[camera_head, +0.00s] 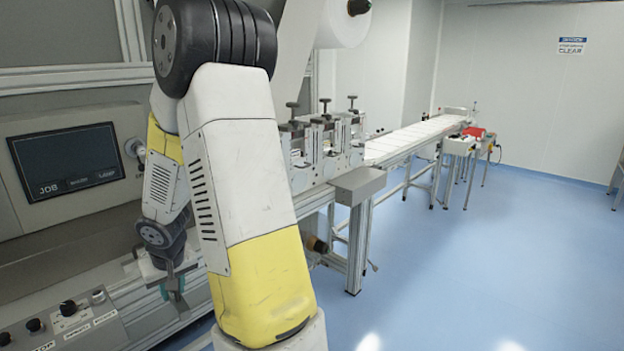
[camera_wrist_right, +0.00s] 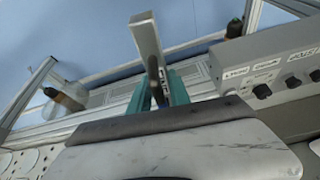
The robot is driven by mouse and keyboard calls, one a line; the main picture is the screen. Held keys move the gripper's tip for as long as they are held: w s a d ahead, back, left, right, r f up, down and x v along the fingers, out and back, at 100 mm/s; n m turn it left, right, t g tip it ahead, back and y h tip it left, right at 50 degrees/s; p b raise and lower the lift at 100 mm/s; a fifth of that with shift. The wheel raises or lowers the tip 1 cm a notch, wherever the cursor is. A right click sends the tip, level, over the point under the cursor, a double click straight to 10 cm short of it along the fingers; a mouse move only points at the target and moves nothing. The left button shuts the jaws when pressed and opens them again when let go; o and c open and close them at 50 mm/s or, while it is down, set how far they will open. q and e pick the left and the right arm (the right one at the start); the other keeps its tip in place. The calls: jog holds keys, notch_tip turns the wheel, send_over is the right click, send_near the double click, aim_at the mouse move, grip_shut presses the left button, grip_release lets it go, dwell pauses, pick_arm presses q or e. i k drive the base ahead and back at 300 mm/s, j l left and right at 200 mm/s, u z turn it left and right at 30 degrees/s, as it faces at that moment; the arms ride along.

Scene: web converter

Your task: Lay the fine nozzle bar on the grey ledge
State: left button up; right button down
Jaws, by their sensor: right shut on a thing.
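My right gripper (camera_head: 174,287) hangs pointing down at the front of the machine in the head view, low on the left. In the right wrist view its teal fingers (camera_wrist_right: 164,92) are shut on a slim grey metal bar (camera_wrist_right: 146,40), which looks like the fine nozzle bar. The bar sticks out well past the fingers and is clear of other things at its far end. My left gripper is out of view.
A control panel with knobs (camera_head: 68,308) is left of the gripper, below a dark screen (camera_head: 66,161). A grey box (camera_head: 357,186) juts from the machine's front. A long conveyor (camera_head: 412,137) runs to the back. The blue floor (camera_head: 470,260) is open at right.

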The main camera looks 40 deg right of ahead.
aim_at(360, 177)
jog(key=i+l+z, duration=0.3)
jog(key=l+z, duration=0.2)
jog(key=i+l+z, duration=0.35)
jog(key=l+z, duration=0.15)
jog(key=i+l+z, duration=0.5)
jog(key=i+l, duration=0.15)
jog(key=i, duration=0.25)
jog(key=i+l, duration=0.15)
jog(key=i, duration=0.2)
jog(key=i+l+z, duration=0.1)
jog(key=i, duration=0.3)
